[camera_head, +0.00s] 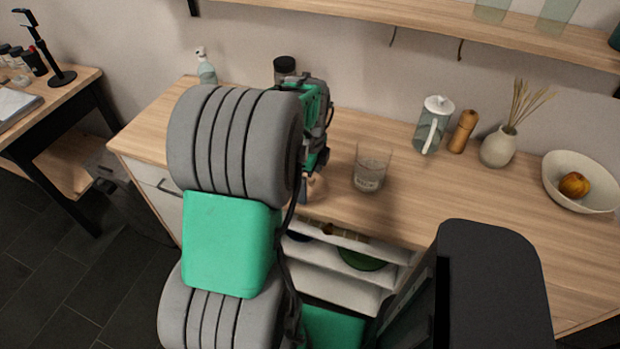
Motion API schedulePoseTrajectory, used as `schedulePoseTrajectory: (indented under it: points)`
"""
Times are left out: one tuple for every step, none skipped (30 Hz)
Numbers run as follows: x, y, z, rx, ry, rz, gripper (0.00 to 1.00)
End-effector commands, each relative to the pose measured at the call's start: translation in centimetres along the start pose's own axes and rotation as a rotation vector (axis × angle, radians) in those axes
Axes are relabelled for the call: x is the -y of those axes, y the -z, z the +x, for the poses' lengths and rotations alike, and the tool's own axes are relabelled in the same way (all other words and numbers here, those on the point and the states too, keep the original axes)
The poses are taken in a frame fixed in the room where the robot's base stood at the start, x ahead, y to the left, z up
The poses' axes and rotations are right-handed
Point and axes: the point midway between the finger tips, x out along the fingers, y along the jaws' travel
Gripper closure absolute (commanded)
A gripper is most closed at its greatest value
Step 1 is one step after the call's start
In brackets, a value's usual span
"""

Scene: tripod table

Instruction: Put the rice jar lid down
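A clear glass jar (369,170) stands open on the wooden counter, with some pale contents low inside it. My gripper (309,188) is left of the jar, low over the front part of the counter. A small round tan wooden piece, which looks like the rice jar lid (317,187), shows right at my fingertips. My arm and wrist hide most of the fingers and part of the lid. I cannot tell whether the fingers are closed on the lid or whether it touches the counter (400,215).
A glass pitcher (433,125), a wooden mill (463,131), a vase (497,147) and a fruit bowl (581,182) stand at right. A dark-topped jar (285,66) and spray bottle (206,70) stand behind my arm.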

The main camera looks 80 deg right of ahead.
Motion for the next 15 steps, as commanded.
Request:
schedulePoseTrajectory:
  points:
    - [0.0,0.0,0.0,0.0,0.0,0.0,0.01]
    - [0.0,0.0,0.0,0.0,0.0,0.0,0.0]
    - [0.0,0.0,0.0,0.0,0.0,0.0,0.0]
    - [0.0,0.0,0.0,0.0,0.0,0.0,0.0]
    - [0.0,0.0,0.0,0.0,0.0,0.0,0.0]
    - [0.0,0.0,0.0,0.0,0.0,0.0,0.0]
    - [0.0,0.0,0.0,0.0,0.0,0.0,0.0]
    - [0.0,0.0,-0.1,0.0,0.0,0.0,0.0]
    - [0.0,0.0,-0.3,0.0,0.0,0.0,0.0]
    - [0.0,0.0,-0.5,0.0,0.001,0.0,0.0]
    - [0.0,0.0,-0.7,0.0,0.001,0.0,0.0]
    - [0.1,0.0,-1.2,0.001,0.003,0.0,0.0]
    - [0.1,0.0,-1.7,0.001,0.005,0.0,0.0]
    - [0.1,0.0,-2.3,0.001,0.004,0.0,0.0]
    - [0.1,0.0,-3.2,0.001,0.006,0.0,0.0]
